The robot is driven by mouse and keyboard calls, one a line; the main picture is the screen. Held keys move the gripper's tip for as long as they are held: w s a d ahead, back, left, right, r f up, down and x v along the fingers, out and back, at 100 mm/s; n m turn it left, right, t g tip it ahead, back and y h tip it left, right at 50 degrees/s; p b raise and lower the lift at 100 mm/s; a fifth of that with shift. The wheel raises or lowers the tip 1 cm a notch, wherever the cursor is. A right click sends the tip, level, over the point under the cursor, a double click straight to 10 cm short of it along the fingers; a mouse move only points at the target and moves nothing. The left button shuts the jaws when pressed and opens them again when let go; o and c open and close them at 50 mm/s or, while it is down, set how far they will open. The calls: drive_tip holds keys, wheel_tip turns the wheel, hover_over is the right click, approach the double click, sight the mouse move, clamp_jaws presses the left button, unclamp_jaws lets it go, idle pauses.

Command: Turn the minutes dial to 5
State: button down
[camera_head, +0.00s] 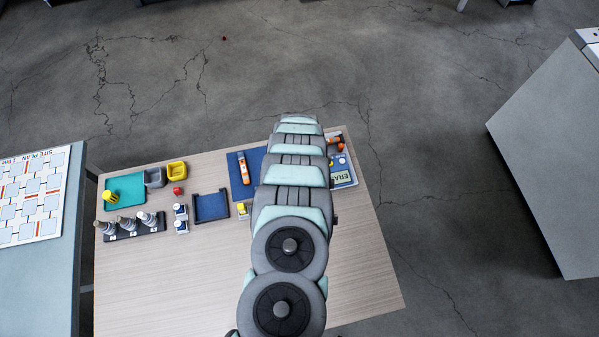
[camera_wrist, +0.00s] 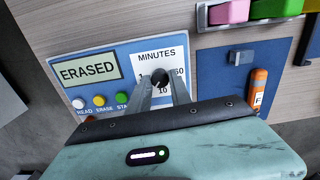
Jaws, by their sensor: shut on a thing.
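The minutes dial (camera_wrist: 160,78) is a small dark knob on the white MINUTES panel of the blue device (camera_wrist: 199,77) in the wrist view. My gripper (camera_wrist: 160,84) has its two fingers on either side of the knob and is shut on it. The numbers 1, 10 and 60 show around the dial; the 5 and the dial's pointer cannot be made out. A display (camera_wrist: 88,70) on the device reads ERASED. In the head view, my arm covers the dial and most of the device (camera_head: 343,173).
Three buttons sit left of the dial: white READ (camera_wrist: 78,103), yellow ERASE (camera_wrist: 99,100) and green START (camera_wrist: 122,99). An orange marker-like item (camera_wrist: 258,88) is on a blue mat. Several bottles, bins and trays stand on the table's left. The table front (camera_head: 170,290) is clear.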

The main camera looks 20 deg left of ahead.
drive_tip(key=shift+m, duration=0.4)
drive_tip(key=c, duration=1.2)
unclamp_jaws()
drive_tip(key=shift+o, duration=0.2)
drive_tip(key=shift+w+r, duration=0.15)
drive_tip(key=shift+r, duration=0.45)
wheel_tip(320, 180, up, 10)
drive_tip(key=shift+f, duration=0.2)
